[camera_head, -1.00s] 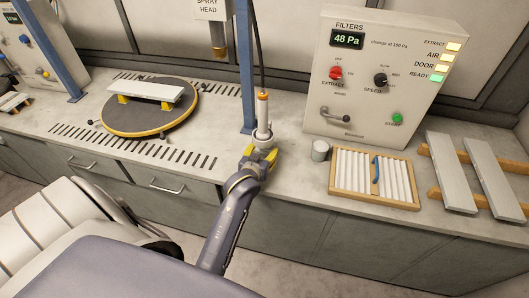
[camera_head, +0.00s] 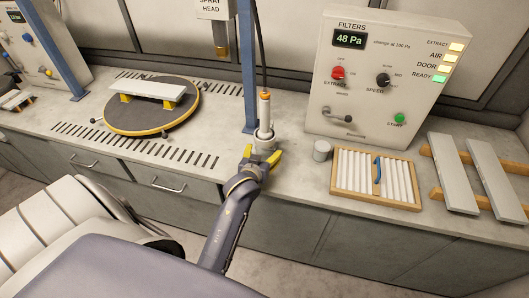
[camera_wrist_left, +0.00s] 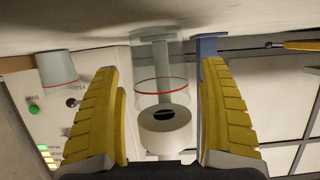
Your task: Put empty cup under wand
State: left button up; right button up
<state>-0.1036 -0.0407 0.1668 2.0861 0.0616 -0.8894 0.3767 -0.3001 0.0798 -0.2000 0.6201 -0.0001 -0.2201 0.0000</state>
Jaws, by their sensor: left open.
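The wand (camera_head: 265,108) stands upright, white with an orange top, in a pale holder (camera_head: 264,138) on the counter. The left wrist view is upside down. It shows a clear cup (camera_wrist_left: 152,92) with a red line below the holder's pale ring (camera_wrist_left: 164,127), between my fingers in the picture; I cannot tell its contents. My left gripper (camera_head: 262,158) is open, just in front of the holder, its yellow fingers (camera_wrist_left: 162,115) spread with a gap to the cup. A second, grey cup (camera_head: 321,150) stands to the right, also in the wrist view (camera_wrist_left: 57,70). My right gripper is out of view.
A wood-framed filter (camera_head: 347,172) lies right of the grey cup, before the control panel (camera_head: 375,85). A blue post (camera_head: 248,70) rises behind the wand. A round turntable (camera_head: 148,122) bearing a grey board is at left. The slotted counter between is clear.

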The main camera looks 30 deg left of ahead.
pick_arm(q)
jog(key=v, duration=1)
jog(key=shift+s+d, duration=0.15)
jog(key=shift+s, duration=0.1)
dwell(1.0)
